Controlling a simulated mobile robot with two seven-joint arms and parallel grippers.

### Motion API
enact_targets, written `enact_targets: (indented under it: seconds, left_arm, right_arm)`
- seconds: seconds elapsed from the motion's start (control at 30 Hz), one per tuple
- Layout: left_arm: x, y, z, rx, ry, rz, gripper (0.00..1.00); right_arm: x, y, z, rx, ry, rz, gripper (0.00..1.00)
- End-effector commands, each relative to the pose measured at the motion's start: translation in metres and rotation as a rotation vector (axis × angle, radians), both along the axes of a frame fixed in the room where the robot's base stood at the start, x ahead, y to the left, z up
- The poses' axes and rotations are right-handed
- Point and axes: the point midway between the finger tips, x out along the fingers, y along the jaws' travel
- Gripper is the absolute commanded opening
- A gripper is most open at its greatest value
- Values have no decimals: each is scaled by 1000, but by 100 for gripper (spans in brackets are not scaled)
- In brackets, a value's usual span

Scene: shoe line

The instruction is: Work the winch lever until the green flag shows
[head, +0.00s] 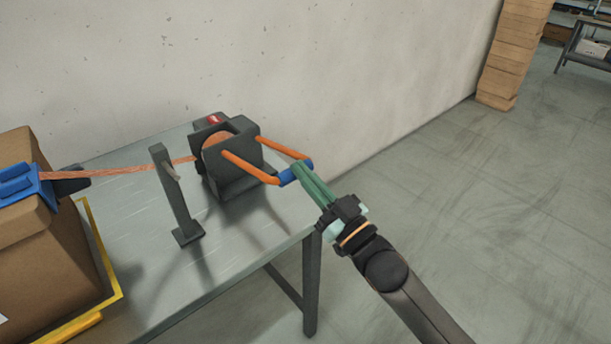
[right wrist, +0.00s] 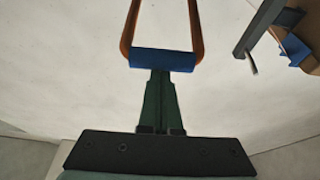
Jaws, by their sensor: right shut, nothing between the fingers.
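The winch (head: 230,160) is a dark grey block with an orange drum, standing on the metal table. Its lever is an orange U-shaped bar (head: 250,166) with a blue grip (head: 295,173), pointing right, out past the table edge. A small red flag (head: 214,119) shows on top of the winch; no green flag is visible. My right gripper (head: 301,170) is shut and empty, its green fingertips at the blue grip. In the right wrist view the blue grip (right wrist: 162,60) lies just beyond the closed fingertips; I cannot tell whether they touch. My left gripper is not in view.
An orange strap (head: 120,170) runs from the winch past a grey post (head: 176,195) to a blue clamp (head: 28,187) on a cardboard box (head: 40,245). A wall stands behind the table (head: 240,265). The floor at right is clear; stacked boxes (head: 512,55) stand far back.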

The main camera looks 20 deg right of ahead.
Motion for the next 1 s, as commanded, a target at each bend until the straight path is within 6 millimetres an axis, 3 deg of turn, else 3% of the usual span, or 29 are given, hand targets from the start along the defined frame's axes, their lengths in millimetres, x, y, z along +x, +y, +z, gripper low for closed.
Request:
enact_targets:
  seconds: [0.3, 0.5, 0.7, 1.0]
  left_arm:
    - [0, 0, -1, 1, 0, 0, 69]
    - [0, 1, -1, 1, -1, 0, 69]
    - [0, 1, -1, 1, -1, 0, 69]
    - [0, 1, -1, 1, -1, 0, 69]
  right_arm:
    - [-54, -19, -20, 0, 4, 0, 0]
    - [-78, -28, -27, 1, 2, 1, 0]
    - [-89, -32, -29, 1, -3, 1, 0]
    - [-90, -32, -29, 1, -4, 1, 0]
